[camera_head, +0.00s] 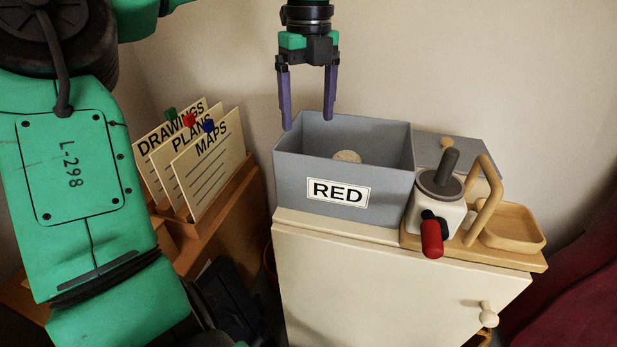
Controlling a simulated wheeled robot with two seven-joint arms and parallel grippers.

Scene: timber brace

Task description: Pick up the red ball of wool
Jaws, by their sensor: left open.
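My left gripper (308,122) points down with its two purple fingers apart and nothing between them. It is over the back left part of a grey open box (292,173) labelled "RED". A pale beige, rounded thing (347,157) shows inside the box; most of it is hidden by the front wall. It is to the right of and below my fingers in the picture. I see no red ball of wool. My right gripper is not in view.
The box stands on a cream cabinet (375,285). To its right is a wooden board (520,261) with a device (443,190) that has a red handle (432,238), and a wooden tray (515,226). Labelled folders (210,175) stand at the left.

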